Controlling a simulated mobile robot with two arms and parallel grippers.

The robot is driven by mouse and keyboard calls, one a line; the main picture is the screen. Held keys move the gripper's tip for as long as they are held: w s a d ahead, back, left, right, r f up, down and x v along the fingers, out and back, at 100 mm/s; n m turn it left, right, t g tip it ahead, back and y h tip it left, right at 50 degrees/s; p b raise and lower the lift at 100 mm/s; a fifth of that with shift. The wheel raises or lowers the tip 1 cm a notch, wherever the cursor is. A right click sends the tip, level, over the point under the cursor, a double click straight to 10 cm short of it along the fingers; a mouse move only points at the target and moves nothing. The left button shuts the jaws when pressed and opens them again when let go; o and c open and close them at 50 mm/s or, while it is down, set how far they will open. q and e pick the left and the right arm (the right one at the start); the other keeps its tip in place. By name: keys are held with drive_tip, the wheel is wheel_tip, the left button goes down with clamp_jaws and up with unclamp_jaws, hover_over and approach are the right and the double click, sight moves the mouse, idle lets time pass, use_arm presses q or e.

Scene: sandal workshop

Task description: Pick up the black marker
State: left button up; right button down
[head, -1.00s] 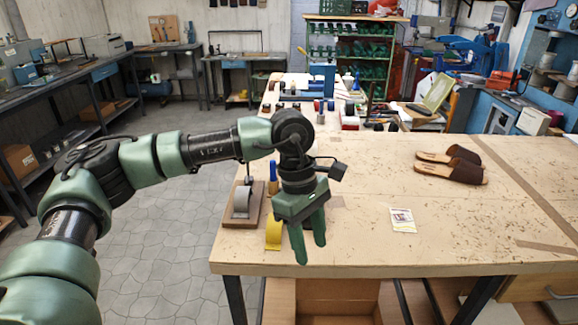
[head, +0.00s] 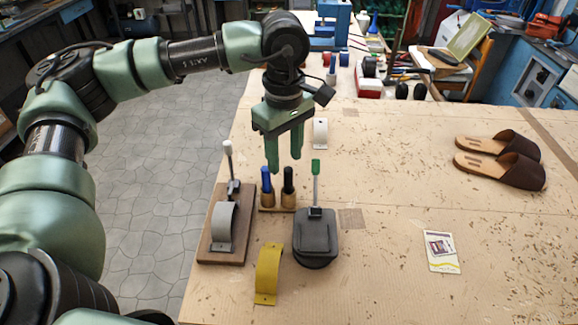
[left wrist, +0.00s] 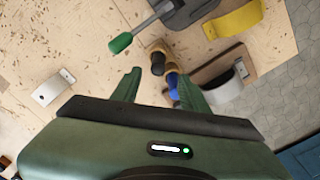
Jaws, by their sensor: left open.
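The black marker (head: 288,181) stands upright in a small wooden holder (head: 278,208) on the workbench, just right of a blue marker (head: 266,180). My left gripper (head: 285,163) is open and empty, pointing down, with its fingertips above and close to the marker tops. In the left wrist view the open fingers (left wrist: 158,86) reach toward the two markers; the black marker (left wrist: 157,66) shows between them and the blue marker (left wrist: 174,90) is beside the right finger. Whether a fingertip touches a marker I cannot tell. My right gripper is not in view.
A tool with a green-tipped handle on a dark block (head: 315,235) stands close right of the holder. A grey clamp on a wooden base (head: 208,250) is at left, a yellow strap piece (head: 268,270) in front. Brown sandals (head: 505,165) and a card (head: 441,251) lie right. Bench between is clear.

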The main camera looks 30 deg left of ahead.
sight(288, 181)
use_arm(q)
drive_tip(key=shift+w+a+f, duration=0.1)
drive_tip(key=shift+w+f, duration=0.1)
drive_tip(key=shift+f, duration=0.4)
drive_tip(key=shift+s+d+f+p, duration=0.25)
drive_tip(key=shift+s+f+p, duration=0.1)
drive_tip(key=shift+f+p, duration=0.35)
drive_tip(key=f, duration=0.1)
drive_tip(key=f+p, duration=0.1)
drive_tip(key=f, duration=0.1)
drive_tip(key=f+p, duration=0.1)
drive_tip(key=f, duration=0.1)
drive_tip(key=shift+w+d, duration=0.1)
drive_tip(key=shift+w, duration=0.2)
drive_tip(key=c, duration=0.9)
clamp_jaws()
